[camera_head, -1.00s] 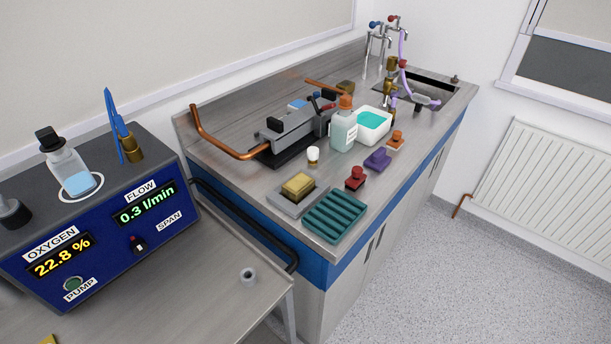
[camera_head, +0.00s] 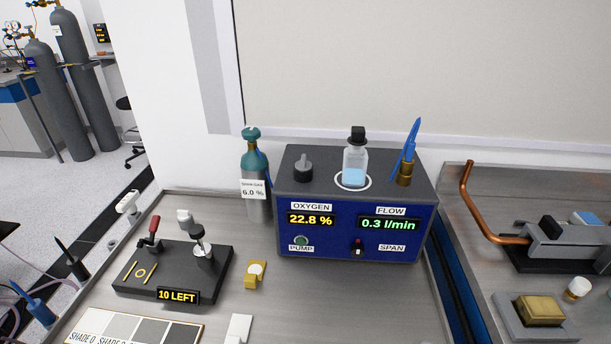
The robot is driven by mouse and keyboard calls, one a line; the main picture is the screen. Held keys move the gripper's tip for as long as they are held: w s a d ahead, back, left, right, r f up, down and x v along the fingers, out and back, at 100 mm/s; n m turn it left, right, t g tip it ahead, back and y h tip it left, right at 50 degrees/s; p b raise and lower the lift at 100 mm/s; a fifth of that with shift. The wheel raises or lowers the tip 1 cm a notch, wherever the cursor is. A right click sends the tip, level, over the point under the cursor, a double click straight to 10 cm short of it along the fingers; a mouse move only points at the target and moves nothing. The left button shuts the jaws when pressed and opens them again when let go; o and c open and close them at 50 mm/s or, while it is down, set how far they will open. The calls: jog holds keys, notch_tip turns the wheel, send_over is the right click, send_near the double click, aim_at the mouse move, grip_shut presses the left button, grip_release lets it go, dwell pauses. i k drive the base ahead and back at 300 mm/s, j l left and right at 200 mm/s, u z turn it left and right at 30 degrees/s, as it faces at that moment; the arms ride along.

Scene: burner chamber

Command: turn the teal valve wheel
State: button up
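The teal valve wheel (camera_head: 251,132) sits on top of a small gas cylinder (camera_head: 256,185) with a teal shoulder and grey body. The cylinder stands upright on the steel bench, just left of the blue oxygen analyser (camera_head: 350,205). A white label on the cylinder reads 6.0 %; its upper line is too small to read surely. The analyser displays 22.8 % oxygen and 0.3 l/min flow. My gripper is not in view.
A black device (camera_head: 172,272) marked 10 LEFT stands at the front left, beside a shade card (camera_head: 135,328). A yellow clip-like piece (camera_head: 255,274) lies before the cylinder. Bench space right of it is clear. Tall grey cylinders (camera_head: 70,85) stand far left.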

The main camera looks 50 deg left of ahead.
aim_at(251, 134)
jog(key=u, duration=1.7)
